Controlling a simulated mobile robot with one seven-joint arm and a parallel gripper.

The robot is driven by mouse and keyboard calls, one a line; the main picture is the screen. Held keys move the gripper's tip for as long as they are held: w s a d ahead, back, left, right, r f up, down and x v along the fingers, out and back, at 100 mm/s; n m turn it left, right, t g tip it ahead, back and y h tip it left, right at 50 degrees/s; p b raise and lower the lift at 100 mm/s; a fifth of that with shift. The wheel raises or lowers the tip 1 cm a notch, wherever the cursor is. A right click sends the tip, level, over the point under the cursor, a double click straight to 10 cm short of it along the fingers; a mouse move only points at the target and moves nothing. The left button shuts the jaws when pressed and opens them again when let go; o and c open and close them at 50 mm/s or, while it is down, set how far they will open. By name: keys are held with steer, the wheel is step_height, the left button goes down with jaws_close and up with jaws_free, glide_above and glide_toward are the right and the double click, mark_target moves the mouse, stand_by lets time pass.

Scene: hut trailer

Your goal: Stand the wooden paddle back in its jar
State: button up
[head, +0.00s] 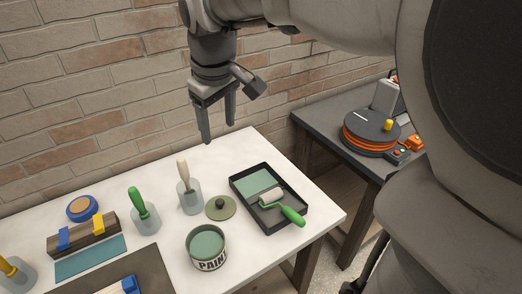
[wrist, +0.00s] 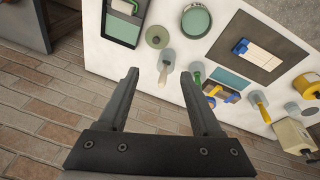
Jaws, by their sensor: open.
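A pale wooden handle (head: 183,171), which looks like the paddle, stands in a clear jar (head: 190,198) on the white table. It leans slightly and its lower end is inside the jar. In the wrist view the pale handle (wrist: 163,79) and its jar (wrist: 168,56) show beyond and between my fingertips. My gripper (head: 218,131) is open and empty, pointing down above the table's back edge. It is apart from the handle, above and to its right in the head view.
A green-handled tool (head: 137,201) stands in a jar to the left. A paint can (head: 207,264), round lid (head: 221,208) and roller tray (head: 237,186) are close by. A wooden block (head: 85,236) with clamps lies further left. A brick wall (head: 95,80) rises behind.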

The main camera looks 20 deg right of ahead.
steer(key=s+d+f+m+t, duration=0.1)
steer(key=s+m, duration=0.1)
steer(key=s, duration=0.6)
steer(key=s+d+f+m+t, duration=0.1)
steer(key=s+d+f+m, duration=0.1)
steer(key=s, duration=0.6)
steer(key=shift+s+d+f+m+t, duration=0.15)
steer(key=shift+s+d+m+t, duration=0.15)
steer(key=shift+m, duration=0.5)
step_height(320, 180, down, 2)
steer(key=shift+f+b, duration=0.25)
steer(key=shift+b, duration=1)
